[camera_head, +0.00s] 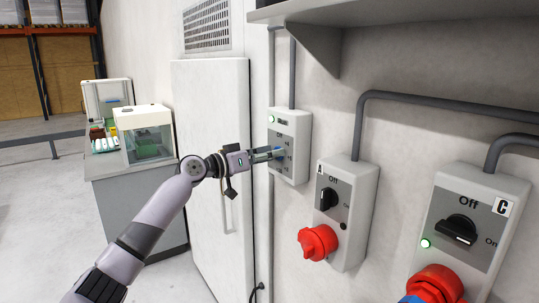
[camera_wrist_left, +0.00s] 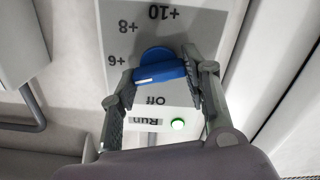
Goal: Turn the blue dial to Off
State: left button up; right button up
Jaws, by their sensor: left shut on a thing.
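The blue dial (camera_wrist_left: 160,73) is on a grey panel, seen upside down in the left wrist view. Its white mark is at the left end of its handle, on the +6 side. The printed "Off" label (camera_wrist_left: 156,100) lies below it in that picture, with +6, +8 and +10 around the other side. My left gripper (camera_wrist_left: 160,76) is shut on the dial, a finger at each end of the handle. In the head view, my left gripper (camera_head: 279,154) reaches the wall box (camera_head: 300,128) and hides most of the dial. My right gripper is out of view.
A lit green lamp (camera_wrist_left: 177,124) sits beside a "Run" label. Right of the box are switch box A (camera_head: 361,215) with a red plug (camera_head: 317,242), and switch box C (camera_head: 500,215). A shelf (camera_head: 420,12) overhangs them. A white cabinet (camera_head: 210,110) stands left.

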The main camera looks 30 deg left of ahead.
pick_arm(q)
jog(key=shift+a+f+n+p, duration=0.1)
jog(key=shift+n+p, duration=1.55)
jog(key=shift+n, duration=1.9)
jog(key=shift+a+f+n+p, duration=0.1)
jog(key=shift+n+p, duration=1.5)
jog(key=shift+n, duration=1.95)
jog(key=o, duration=1.2)
jog(key=shift+c, duration=0.2)
